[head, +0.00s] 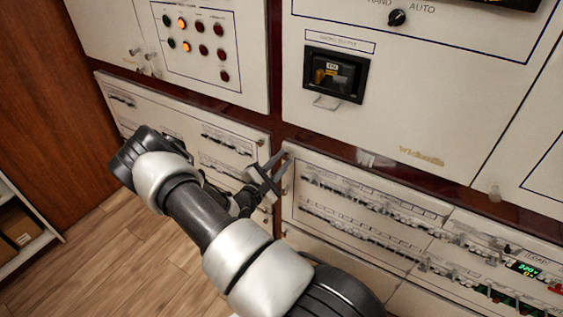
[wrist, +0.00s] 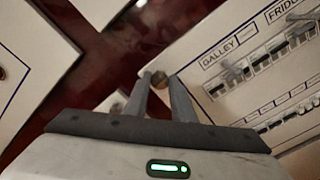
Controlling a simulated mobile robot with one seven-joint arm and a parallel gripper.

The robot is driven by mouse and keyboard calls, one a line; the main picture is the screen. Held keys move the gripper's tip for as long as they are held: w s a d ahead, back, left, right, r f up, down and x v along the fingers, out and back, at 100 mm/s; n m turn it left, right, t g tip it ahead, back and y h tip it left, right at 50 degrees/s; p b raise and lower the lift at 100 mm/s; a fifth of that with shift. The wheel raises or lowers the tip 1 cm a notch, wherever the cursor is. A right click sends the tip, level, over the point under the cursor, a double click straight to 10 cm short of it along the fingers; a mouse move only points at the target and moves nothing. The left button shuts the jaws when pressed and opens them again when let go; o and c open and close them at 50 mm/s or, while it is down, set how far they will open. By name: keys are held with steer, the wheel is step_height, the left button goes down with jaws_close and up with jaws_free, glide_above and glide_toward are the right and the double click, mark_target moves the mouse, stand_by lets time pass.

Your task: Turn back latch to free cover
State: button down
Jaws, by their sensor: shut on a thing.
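The cover is the cream lower-right panel (head: 292,212) with rows of breakers. It also shows in the wrist view (wrist: 193,72), with the label "GALLEY" near its corner. A small round brass-coloured latch (wrist: 158,76) sits at that corner, between the tips of my gripper (wrist: 161,84). My gripper is shut on the latch, one finger on each side. In the head view my gripper (head: 270,172) is at the cover's upper left corner, and it hides most of the latch there. The latch's exact turn cannot be told.
A lower-left breaker panel (head: 150,112) lies across a dark red frame strip (wrist: 95,55). Above are an indicator-light panel (head: 235,85) and a panel with a black recessed switch (head: 335,75). Wooden floor (head: 90,250) is clear at left.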

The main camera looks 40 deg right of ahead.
steer(key=shift+m, duration=0.5)
steer(key=c, duration=1.5)
jaws_free()
steer(key=v, duration=1.7)
steer(key=shift+s+a, duration=0.1)
steer(key=shift+a, duration=0.1)
